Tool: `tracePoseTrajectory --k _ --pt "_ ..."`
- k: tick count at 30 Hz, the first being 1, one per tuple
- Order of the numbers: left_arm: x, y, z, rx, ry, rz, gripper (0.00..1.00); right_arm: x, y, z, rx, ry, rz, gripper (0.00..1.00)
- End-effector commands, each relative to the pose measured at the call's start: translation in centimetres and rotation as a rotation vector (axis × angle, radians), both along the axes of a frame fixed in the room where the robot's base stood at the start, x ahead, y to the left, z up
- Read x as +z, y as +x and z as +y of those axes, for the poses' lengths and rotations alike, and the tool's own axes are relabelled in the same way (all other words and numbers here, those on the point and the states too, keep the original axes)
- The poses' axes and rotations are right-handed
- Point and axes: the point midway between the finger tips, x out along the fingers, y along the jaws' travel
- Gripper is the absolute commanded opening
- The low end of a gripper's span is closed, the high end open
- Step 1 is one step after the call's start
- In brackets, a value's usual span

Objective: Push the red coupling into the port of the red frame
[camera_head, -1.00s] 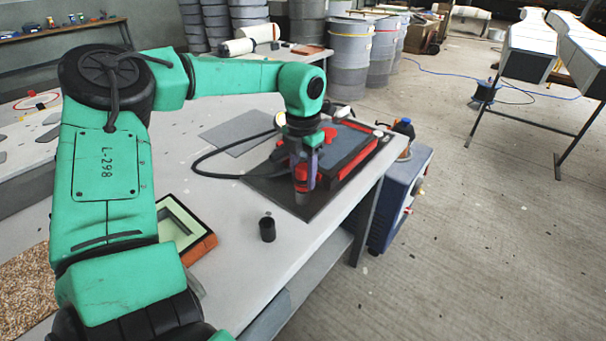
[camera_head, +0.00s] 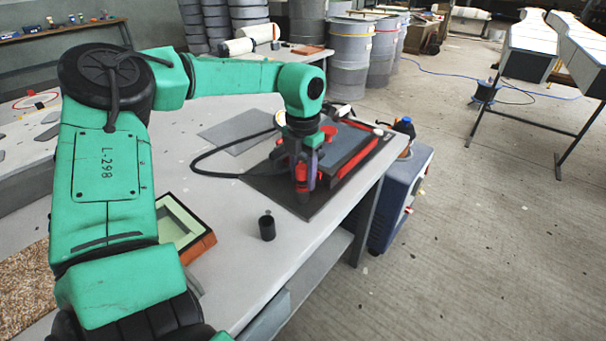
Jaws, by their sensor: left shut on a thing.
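The red frame (camera_head: 368,158) lies on a dark mat on the table, with a grey panel inside it. My left gripper (camera_head: 303,184) points down at the near left end of the frame. It is shut on the red coupling (camera_head: 301,172), of which only a small red part shows between the fingers. The fingers hide most of the coupling and the frame's near left end. I cannot make out the port or tell whether the coupling touches it. My right gripper is not in view.
A black hose (camera_head: 205,165) loops left from the frame area. A black cup (camera_head: 267,228) stands near the table's front edge. An orange tray with a pale inside (camera_head: 182,222) lies left of it. A blue-grey machine (camera_head: 400,205) stands beside the table's right end.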

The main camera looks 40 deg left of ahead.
Motion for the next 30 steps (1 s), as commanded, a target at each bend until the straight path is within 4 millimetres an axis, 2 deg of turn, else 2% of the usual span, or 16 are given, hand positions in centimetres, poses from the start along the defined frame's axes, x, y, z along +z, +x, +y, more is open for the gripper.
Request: tracePoseTrajectory --k 5,6,8,17,20,23,30 --pt "-0.4 0.0 0.0 0.0 0.0 0.0 0.0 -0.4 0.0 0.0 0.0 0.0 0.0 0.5" --pt "-0.3 0.0 0.0 0.0 0.0 0.0 0.6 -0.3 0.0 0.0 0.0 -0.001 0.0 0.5" --pt "-0.3 0.0 0.0 0.0 0.0 0.0 0.8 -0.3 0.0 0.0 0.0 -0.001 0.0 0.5" --pt "-0.3 0.0 0.0 0.0 0.0 0.0 0.8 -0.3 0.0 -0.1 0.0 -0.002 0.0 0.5" --pt "0.4 0.1 0.0 0.0 0.001 -0.002 0.8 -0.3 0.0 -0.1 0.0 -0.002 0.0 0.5" --pt "2.0 0.1 0.0 0.001 0.001 -0.003 0.8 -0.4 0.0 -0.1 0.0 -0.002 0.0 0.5" --pt "8.0 0.1 0.1 0.001 0.003 -0.005 0.8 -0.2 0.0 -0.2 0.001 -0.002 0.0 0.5"
